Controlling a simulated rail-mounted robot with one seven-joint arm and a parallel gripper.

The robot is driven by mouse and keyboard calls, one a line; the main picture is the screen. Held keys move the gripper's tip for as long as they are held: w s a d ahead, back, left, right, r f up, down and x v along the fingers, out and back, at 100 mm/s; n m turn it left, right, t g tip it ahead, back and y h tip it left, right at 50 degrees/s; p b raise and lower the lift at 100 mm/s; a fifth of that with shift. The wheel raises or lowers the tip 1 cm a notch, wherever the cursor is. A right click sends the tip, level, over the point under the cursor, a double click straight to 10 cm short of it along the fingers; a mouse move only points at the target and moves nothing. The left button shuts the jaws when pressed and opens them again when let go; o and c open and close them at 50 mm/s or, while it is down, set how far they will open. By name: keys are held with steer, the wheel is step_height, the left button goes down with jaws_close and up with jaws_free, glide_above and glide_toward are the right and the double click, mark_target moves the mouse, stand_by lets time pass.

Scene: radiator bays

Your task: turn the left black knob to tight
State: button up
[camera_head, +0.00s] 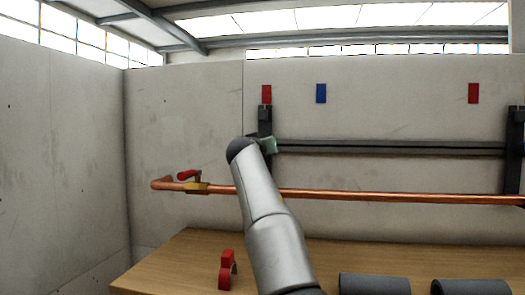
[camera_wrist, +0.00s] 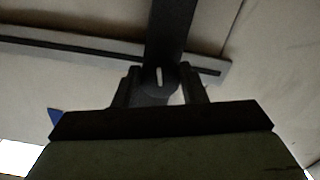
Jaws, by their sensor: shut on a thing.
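The left black knob (camera_wrist: 160,80) shows in the wrist view as a dark round face with a white line, which stands nearly upright in that picture. It sits on the left black bracket (camera_wrist: 170,30). My gripper (camera_wrist: 160,86) is shut on the knob, with one dark finger on each side of it. In the head view my gripper (camera_head: 269,146) is at the left bracket (camera_head: 265,120), at the left end of the grey rail. My arm hides the knob there. The tight mark cannot be made out.
A copper pipe (camera_head: 400,197) with a red-handled valve (camera_head: 190,178) runs below the rail (camera_head: 390,148). Red (camera_head: 267,94) and blue (camera_head: 321,93) tags are on the wall above. A wooden table (camera_head: 175,263) holds a red clip-like object (camera_head: 227,270) and grey cylinders (camera_head: 374,284).

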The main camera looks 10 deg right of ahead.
stand_by(0.4)
steer(key=o, duration=1)
steer(key=shift+m, duration=0.3)
steer(key=b+v, duration=0.5)
steer(key=v, duration=1.2)
steer(key=shift+s, duration=0.25)
